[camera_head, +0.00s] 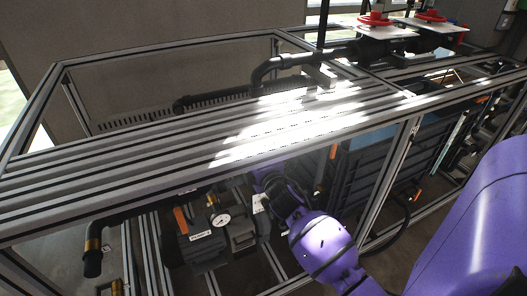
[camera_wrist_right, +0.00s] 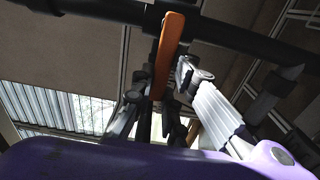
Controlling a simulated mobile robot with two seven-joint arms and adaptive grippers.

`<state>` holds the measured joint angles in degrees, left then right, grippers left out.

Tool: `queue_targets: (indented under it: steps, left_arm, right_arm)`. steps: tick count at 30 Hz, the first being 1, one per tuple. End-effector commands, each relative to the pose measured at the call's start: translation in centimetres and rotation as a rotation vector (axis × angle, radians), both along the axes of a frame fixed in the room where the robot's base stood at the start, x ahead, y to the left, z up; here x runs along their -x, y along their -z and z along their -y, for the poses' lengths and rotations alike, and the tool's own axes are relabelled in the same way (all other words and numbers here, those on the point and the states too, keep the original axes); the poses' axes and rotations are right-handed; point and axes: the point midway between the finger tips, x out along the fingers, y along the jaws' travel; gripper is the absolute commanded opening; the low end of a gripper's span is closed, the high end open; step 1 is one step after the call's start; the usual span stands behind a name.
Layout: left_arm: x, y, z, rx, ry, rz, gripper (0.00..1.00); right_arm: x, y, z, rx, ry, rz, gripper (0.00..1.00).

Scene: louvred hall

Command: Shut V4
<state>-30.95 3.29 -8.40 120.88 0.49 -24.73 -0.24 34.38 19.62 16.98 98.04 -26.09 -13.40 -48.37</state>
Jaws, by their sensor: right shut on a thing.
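In the wrist view an orange valve lever (camera_wrist_right: 170,45) hangs from a dark pipe (camera_wrist_right: 95,12) and runs down between the fingers of my right gripper (camera_wrist_right: 160,84). The gripper is shut on this lever. In the head view my purple right arm reaches under the slatted aluminium top, and its gripper is mostly hidden beneath the rails. The held lever cannot be made out there. No readable V4 tag shows on it. My left gripper is in neither view.
Another orange lever (camera_head: 182,220) stands beside a pressure gauge (camera_head: 222,220) and dark pump units. More orange handles show at right (camera_head: 333,152). Aluminium rails (camera_head: 130,160) lie close above my arm. Red handwheels (camera_head: 375,18) sit on the pipes at the back.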

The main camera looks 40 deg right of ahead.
Motion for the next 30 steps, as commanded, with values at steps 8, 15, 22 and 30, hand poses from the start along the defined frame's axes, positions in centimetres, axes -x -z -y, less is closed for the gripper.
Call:
queue_targets:
  steps: [8,15,22,30]
  left_arm:
    - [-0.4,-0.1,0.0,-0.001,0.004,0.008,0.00]
    - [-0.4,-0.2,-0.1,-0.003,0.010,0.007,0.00]
    - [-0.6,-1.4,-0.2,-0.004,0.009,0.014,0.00]
    - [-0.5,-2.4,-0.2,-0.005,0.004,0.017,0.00]
  right_arm:
    - [0.0,0.0,0.0,0.005,0.001,-0.001,0.35]
    - [0.3,0.0,0.0,0.006,0.001,-0.002,0.35]
    - [2.7,-0.1,-0.6,0.004,0.002,-0.002,0.35]
    - [5.8,-0.1,-1.3,0.005,0.002,-0.002,0.35]
